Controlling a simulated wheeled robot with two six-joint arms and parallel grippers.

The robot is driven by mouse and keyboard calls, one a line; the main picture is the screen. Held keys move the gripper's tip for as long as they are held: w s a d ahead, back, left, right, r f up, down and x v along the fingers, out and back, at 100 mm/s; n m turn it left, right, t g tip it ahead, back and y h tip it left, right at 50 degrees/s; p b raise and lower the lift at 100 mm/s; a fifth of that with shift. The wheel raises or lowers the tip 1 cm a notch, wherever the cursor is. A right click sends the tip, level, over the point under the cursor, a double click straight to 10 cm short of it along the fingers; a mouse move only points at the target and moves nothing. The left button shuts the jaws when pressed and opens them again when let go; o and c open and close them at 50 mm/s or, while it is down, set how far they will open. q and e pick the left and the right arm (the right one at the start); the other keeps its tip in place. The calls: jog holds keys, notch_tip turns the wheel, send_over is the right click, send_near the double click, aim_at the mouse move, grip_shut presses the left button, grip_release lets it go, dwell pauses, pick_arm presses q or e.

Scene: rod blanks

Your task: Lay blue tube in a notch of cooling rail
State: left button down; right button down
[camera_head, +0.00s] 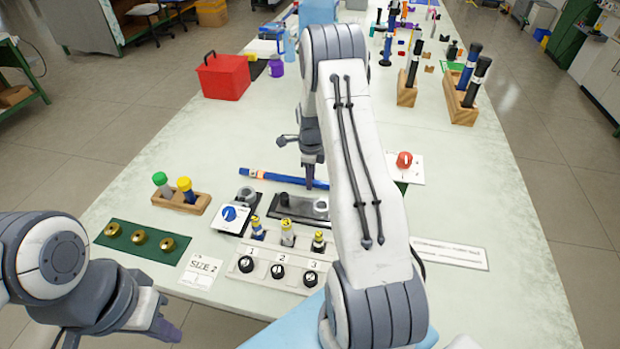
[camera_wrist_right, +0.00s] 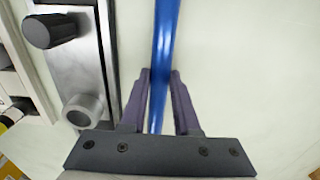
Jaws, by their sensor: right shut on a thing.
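The blue tube (camera_head: 270,177) is long and thin and lies roughly level, low over the pale table, behind the metal plate. My right gripper (camera_head: 312,183) is at the tube's right part, pointing down. In the right wrist view its purple fingers (camera_wrist_right: 160,103) are shut on the tube (camera_wrist_right: 165,45), one on each side. I cannot tell whether the tube touches the table. My left gripper (camera_head: 168,325) is at the lower left, away from the tube; its finger gap is unclear. I cannot make out a notched cooling rail; my right arm hides part of the table.
A metal plate (camera_head: 291,213) with a black knob and grey ring stands just before the tube. Nearby are a numbered block (camera_head: 278,272), a blue-dial device (camera_head: 232,218) and a wooden capped-tube rack (camera_head: 181,203). A red box (camera_head: 223,77) stands behind.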

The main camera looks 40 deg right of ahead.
jog(key=shift+f, duration=0.15)
jog(key=c, duration=0.6)
grip_release()
jog(key=shift+c, duration=0.2)
